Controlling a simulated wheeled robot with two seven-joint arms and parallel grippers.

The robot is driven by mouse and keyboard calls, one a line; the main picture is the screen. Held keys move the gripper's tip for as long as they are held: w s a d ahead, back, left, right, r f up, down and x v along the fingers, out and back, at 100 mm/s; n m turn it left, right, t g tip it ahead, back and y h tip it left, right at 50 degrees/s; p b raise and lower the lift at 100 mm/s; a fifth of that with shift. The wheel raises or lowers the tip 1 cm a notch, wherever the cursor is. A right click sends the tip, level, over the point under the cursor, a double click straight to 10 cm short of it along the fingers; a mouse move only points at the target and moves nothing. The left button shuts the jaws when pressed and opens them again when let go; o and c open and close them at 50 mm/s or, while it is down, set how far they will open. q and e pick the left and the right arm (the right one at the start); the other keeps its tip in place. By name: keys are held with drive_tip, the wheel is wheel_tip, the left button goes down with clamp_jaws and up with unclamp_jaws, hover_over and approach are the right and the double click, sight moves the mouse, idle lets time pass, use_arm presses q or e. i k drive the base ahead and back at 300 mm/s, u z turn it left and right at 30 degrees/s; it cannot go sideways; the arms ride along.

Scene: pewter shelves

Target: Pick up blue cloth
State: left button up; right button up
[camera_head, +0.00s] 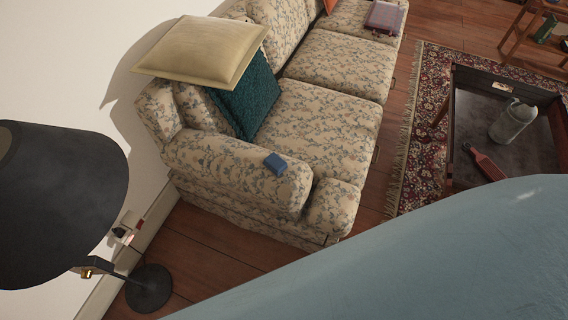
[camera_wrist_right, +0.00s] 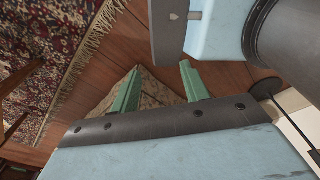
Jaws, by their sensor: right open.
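The blue cloth (camera_head: 275,163) is a small, folded, block-like piece lying on the near arm of the floral sofa (camera_head: 325,65). My right gripper (camera_wrist_right: 161,66) has two green fingers spread apart with nothing between them. In the right wrist view, a beige patterned corner, apparently the sofa (camera_wrist_right: 157,92), shows beyond the fingers. The cloth does not show in that view. In the head view my pale blue arm link fills the lower right, and neither gripper shows there.
A black-shaded floor lamp (camera_head: 60,190) stands left of the sofa. A cream cushion (camera_head: 200,50) and a teal cushion (camera_head: 245,97) lie at the sofa's near end. A dark table (camera_head: 470,75) with a grey jug (camera_head: 512,122) stands on a patterned rug (camera_head: 420,150). Wooden floor shows between.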

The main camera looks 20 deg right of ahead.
sight(275, 163)
drive_tip(key=z, duration=0.3)
drive_tip(key=k, duration=0.45)
drive_tip(key=z, duration=1)
drive_tip(key=i, duration=0.75)
drive_tip(key=z, duration=0.1)
